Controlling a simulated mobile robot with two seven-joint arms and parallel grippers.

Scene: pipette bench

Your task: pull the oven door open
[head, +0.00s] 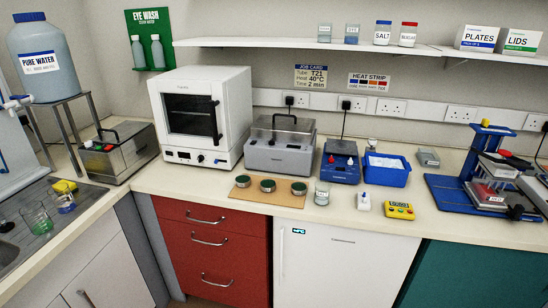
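The oven (203,118) is a white box standing on the bench left of the middle, against the back wall. Its door (190,113) faces forward and has a dark window. The door looks shut. An upright black handle (214,120) is on the right side of the door. A control strip (187,156) with a display and a knob runs below the door. Neither of my grippers shows in the head view, and nothing is touching the handle.
A grey lidded bath (280,152) stands just right of the oven, and a steel box (122,153) stands to its left. A wooden board (262,198) with several dark-topped round pots lies in front. Bare bench (170,183) lies before the oven. A shelf (290,45) hangs above.

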